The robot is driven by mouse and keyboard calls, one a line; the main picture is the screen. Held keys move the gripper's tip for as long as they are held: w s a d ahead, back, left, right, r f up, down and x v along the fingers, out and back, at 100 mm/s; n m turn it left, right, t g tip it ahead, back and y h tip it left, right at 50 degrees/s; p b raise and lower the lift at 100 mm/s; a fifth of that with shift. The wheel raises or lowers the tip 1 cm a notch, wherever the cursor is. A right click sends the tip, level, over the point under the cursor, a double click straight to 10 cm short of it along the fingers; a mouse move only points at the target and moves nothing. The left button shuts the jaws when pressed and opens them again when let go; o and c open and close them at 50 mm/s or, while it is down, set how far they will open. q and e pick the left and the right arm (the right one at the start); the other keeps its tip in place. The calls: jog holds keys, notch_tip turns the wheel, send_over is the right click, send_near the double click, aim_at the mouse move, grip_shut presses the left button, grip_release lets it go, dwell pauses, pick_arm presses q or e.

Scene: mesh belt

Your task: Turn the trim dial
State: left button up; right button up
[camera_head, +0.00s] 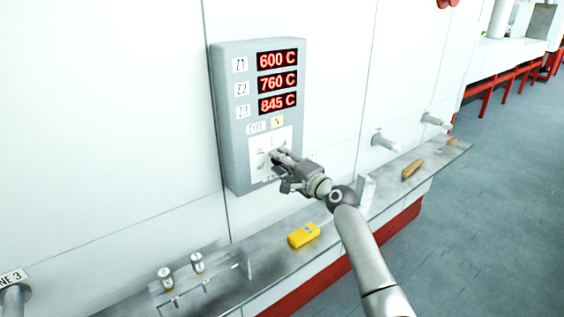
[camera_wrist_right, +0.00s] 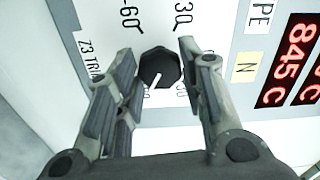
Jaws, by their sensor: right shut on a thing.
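The trim dial (camera_wrist_right: 160,68) is a black knob with a white pointer line, on a white scale plate (camera_wrist_right: 155,22) with printed numbers. A partly cut-off "Z3 TRI" label runs beside it. In the right wrist view my right gripper (camera_wrist_right: 157,56) has one finger on each side of the dial and is shut on it. In the head view my right gripper (camera_head: 276,156) reaches the scale plate (camera_head: 260,150) low on the grey control panel (camera_head: 231,150) and hides the dial. My left gripper is not in view.
Red displays (camera_head: 277,82) read 600, 760 and 845 C. Below the panel, a metal ledge (camera_head: 265,263) carries a yellow device (camera_head: 303,235), a clear rack (camera_head: 205,280) with small cylinders, and a brown-handled item (camera_head: 412,168). Pipe stubs (camera_head: 388,142) stick out of the wall at right.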

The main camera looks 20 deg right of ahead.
jog(key=o, duration=1)
jog(key=shift+o, duration=0.2)
jog(key=shift+s, duration=0.1)
jog(key=v, duration=1.2)
